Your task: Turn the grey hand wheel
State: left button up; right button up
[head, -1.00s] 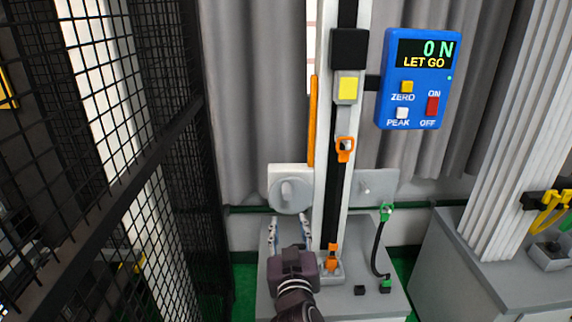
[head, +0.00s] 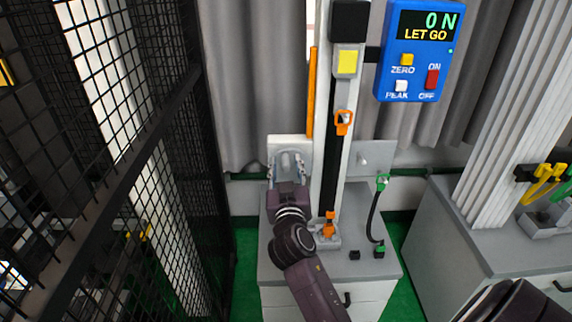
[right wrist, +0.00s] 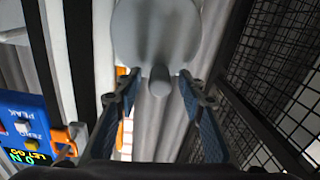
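The grey hand wheel (head: 289,155) is on the pale plate left of the tower column in the head view, largely covered by my right gripper (head: 288,166). In the right wrist view the round wheel (right wrist: 150,30) fills the top middle, with a stubby grey handle (right wrist: 160,84) sticking out toward the camera. The fingers of my right gripper (right wrist: 159,90) are spread on either side of this handle, with gaps visible between. They do not appear closed on it. My left gripper is not in view.
The tower column (head: 333,150) carries orange hooks just right of my right arm. A blue panel (head: 418,50) reads "0 N" and "LET GO". A black mesh fence (head: 170,150) stands at left. A green-ended cable (head: 374,215) is right of the column.

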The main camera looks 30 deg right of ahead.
grip_shut()
jog(key=shift+s+d+f+m+b, duration=0.1)
jog(key=shift+d+f+m+b, duration=0.1)
jog(key=shift+m+b, duration=0.25)
jog(key=shift+s+d+r+m+b, duration=0.2)
jog(key=shift+m+b, duration=0.2)
jog(key=shift+m, duration=0.25)
grip_release()
jog(key=shift+r, duration=0.1)
